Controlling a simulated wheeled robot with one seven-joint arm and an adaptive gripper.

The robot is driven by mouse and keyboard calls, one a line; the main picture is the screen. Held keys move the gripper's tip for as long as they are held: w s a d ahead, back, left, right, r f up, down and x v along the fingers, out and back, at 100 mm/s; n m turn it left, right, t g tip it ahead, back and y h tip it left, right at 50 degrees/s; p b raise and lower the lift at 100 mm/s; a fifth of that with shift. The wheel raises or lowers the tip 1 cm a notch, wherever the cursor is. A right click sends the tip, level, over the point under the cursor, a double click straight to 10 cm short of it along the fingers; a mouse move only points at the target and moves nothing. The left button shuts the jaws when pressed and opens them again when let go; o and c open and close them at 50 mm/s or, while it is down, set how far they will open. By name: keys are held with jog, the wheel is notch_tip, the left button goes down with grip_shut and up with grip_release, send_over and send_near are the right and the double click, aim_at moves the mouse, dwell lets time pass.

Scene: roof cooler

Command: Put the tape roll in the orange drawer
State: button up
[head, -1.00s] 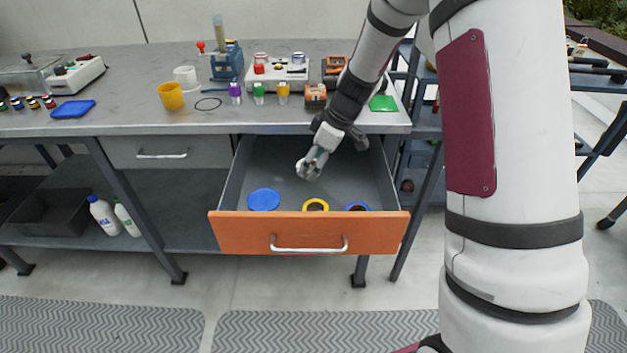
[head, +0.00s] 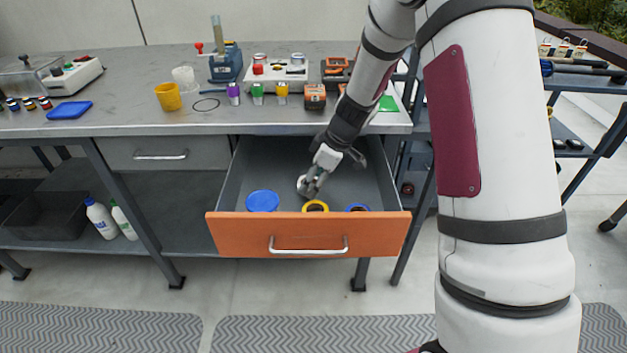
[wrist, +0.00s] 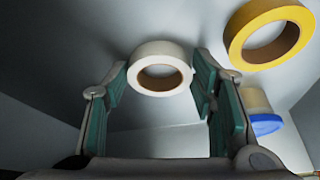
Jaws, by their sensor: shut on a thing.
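The orange drawer (head: 235,234) is pulled open below the bench top, and its grey inside shows. My gripper (head: 307,188) reaches down inside it, behind the front panel. In the wrist view a white tape roll (wrist: 145,52) with a brown core sits between the green finger pads of my gripper (wrist: 162,80), which is shut on it. The roll appears low in the drawer; whether it touches the floor I cannot tell. In the head view the roll is small and partly hidden by the fingers.
The yellow roll (wrist: 240,40) is close by in the wrist view. A yellow cup (head: 168,97) and other items stand on the bench.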

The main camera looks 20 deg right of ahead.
jog(key=shift+s+f+b, duration=0.15)
jog(key=shift+f+b, duration=0.3)
jog(key=shift+f, duration=0.15)
jog(key=shift+s+f, duration=0.1)
jog(key=shift+c, duration=0.9)
jog(key=o, duration=1)
jog(key=shift+d, duration=0.1)
